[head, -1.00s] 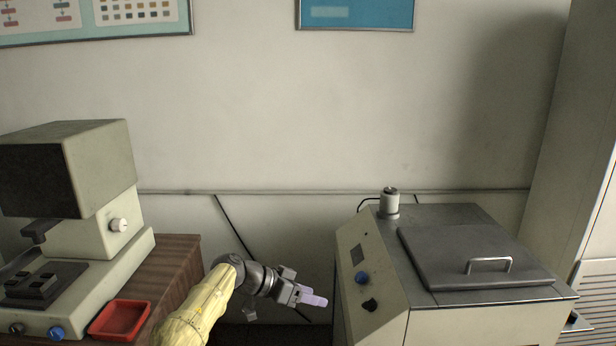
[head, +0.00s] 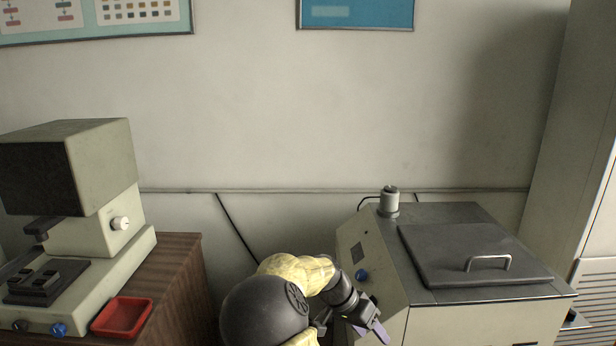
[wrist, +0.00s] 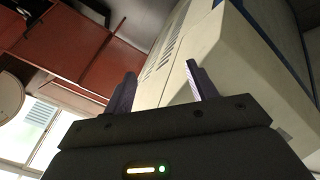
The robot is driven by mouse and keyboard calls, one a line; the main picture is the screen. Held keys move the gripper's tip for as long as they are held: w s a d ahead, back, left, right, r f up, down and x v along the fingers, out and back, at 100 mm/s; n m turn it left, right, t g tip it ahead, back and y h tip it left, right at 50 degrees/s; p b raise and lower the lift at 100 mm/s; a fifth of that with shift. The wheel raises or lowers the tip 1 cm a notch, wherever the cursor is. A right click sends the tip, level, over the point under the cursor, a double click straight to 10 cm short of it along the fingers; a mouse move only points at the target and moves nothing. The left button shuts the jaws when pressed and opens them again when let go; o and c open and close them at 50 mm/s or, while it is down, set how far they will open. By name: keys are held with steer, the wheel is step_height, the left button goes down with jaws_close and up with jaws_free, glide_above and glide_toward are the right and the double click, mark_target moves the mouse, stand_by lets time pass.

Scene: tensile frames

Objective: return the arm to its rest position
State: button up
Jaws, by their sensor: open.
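My arm, with a yellow sleeve (head: 295,270) and dark joints, is bent low in the middle of the head view. My gripper (head: 372,331) is at the bottom of that view, in front of the beige bath machine's left side. In the wrist view my gripper (wrist: 161,75) has its two purple-grey fingers spread, with nothing between them. I cannot tell how far the fingers are from the machine.
The beige bath machine (head: 380,262) has a grey lid (head: 470,252) with a handle. At left a wooden bench (head: 178,262) holds a tester (head: 105,235) and a red tray (head: 122,317). The wrist view shows red-brown cabinets (wrist: 65,45) and a window (wrist: 35,125).

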steer(key=s+d+r+n+t+y, duration=0.2)
steer(key=s+n+y, duration=0.55)
steer(key=s, duration=1.25)
step_height(320, 180, up, 15)
steer(key=a+n+t+p, duration=0.1)
steer(key=p, duration=1.4)
steer(key=shift+s+r+h, duration=0.2)
steer(key=shift+s+h, duration=0.1)
steer(key=shift+h, duration=0.05)
steer(key=shift+c, duration=0.5)
